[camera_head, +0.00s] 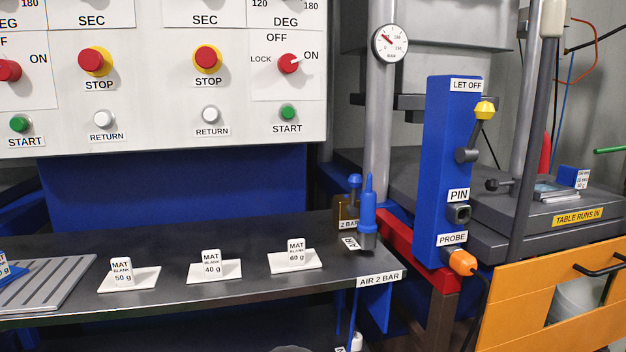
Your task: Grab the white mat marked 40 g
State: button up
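The white mat marked 40 g (229,272) lies flat on the dark shelf. Its small upright tag (211,262) reads "MAT BLANK 40 g". It is the middle one of three similar white mats. The 50 g mat (146,279) lies to its left and the 60 g mat (308,263) to its right, each with its own tag and with bare shelf between them. My gripper is not in view.
A ribbed grey plate (50,285) lies at the shelf's left end. A blue air nozzle (368,210) stands near the right end, by a blue post (452,150). The control panel (150,70) is behind. The dark shelf (185,305) is clear in front of the mats.

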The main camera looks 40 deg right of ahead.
aim_at(213, 268)
jog(key=k+j, duration=0.25)
jog(key=k, duration=0.15)
jog(key=k+j+z, duration=0.1)
jog(key=k, duration=0.3)
jog(key=j+z, duration=0.15)
jog(key=z, duration=2)
jog(key=u, duration=1.9)
